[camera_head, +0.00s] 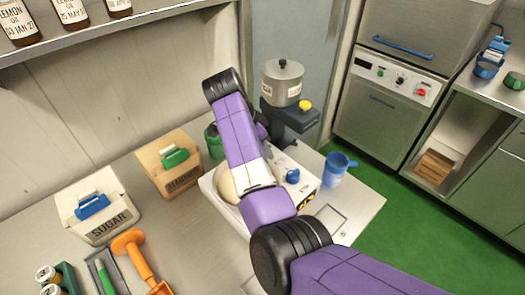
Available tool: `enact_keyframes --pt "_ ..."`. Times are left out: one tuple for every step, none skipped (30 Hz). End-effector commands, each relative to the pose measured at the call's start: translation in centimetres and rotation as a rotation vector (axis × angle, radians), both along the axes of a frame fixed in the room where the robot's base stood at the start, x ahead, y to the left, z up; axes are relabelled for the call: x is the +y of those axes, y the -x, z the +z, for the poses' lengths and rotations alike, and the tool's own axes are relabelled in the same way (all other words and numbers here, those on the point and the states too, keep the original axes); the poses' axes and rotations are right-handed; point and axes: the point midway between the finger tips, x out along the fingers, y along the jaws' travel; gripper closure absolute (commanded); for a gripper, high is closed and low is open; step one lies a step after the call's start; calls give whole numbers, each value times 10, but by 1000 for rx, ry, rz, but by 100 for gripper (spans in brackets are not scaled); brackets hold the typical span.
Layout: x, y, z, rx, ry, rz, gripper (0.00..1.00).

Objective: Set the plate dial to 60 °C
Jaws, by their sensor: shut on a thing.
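The hot plate (308,186) is a white box on the steel counter. A blue knob (292,175), which looks like the plate dial, is on its right part. Its scale and pointer are too small to read. A cream round thing (228,187) sits on the plate, partly hidden by my arm. My purple arm crosses over the plate from the lower right, bends at a black joint, and folds down behind itself. My gripper is hidden behind the arm, so its contact with the dial cannot be seen.
A metal pot (283,82) stands on a dark stand with a yellow knob behind the plate. A blue jug (337,169) is to the right. An orange scoop (142,262) lies in front.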

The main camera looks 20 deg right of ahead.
Motion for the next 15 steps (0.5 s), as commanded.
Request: enact_keyframes --pt "-1 -1 -1 -3 0 -32 100" --pt "-1 -1 -2 -3 0 -52 100" --pt "-1 -1 -2 -2 0 -75 100" --pt "-1 -1 -1 -2 0 -92 100" --pt "-1 -1 -1 -2 -1 -106 100" --pt "-1 -1 -1 -2 0 -125 100" --pt "-1 -1 -1 -2 0 -138 100" --pt "-1 -1 -1 -3 1 -149 100" --pt "-1 -1 -1 -3 1 -162 100" --pt "-1 -1 -1 -2 1 -172 100" --pt "-1 -1 -1 -3 0 -181 100" --pt "-1 -1 0 -2 0 -190 100" --pt "-1 -1 0 -2 0 -195 100" --pt "-1 -1 0 -2 0 -200 100" --pt "-1 -1 0 -2 0 -205 100"
